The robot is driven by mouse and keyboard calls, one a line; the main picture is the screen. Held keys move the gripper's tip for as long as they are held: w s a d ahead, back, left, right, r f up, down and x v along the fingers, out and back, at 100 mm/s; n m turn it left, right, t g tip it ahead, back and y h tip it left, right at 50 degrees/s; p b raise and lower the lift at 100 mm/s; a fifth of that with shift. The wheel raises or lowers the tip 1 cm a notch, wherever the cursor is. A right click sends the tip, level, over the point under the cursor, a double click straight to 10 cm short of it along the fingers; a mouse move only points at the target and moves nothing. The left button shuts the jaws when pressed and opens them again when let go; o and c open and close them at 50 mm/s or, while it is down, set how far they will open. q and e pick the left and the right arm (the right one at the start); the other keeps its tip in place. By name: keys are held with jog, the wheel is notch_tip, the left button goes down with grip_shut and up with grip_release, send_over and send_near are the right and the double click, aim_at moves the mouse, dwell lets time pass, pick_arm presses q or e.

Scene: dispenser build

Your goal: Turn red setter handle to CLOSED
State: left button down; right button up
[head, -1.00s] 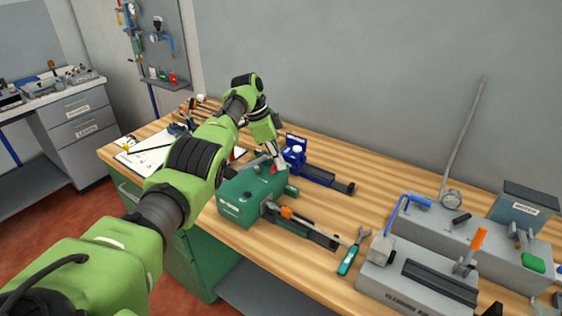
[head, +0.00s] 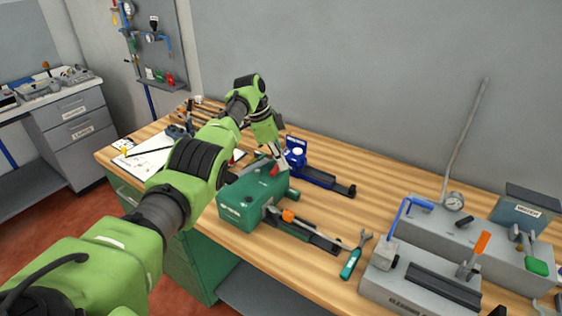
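The red setter handle (head: 274,171) shows as a small red piece on top of the green setter box (head: 240,205), which sits on the wooden bench. My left gripper (head: 279,160) reaches down from above, with its fingertips right at the red handle. The fingers and the wrist cover part of the handle, so I cannot tell whether they are closed on it. The handle's markings are too small to read. My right gripper is not in view.
A blue vise-like fixture (head: 298,155) stands just behind the green box. An orange-tipped lever (head: 288,216) sticks out at its right.

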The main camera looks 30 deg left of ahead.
pick_arm(q)
jog(key=shift+a, duration=0.15)
notch_tip(320, 180, up, 10)
jog(key=d+b, duration=0.1)
jog(key=shift+f, duration=0.25)
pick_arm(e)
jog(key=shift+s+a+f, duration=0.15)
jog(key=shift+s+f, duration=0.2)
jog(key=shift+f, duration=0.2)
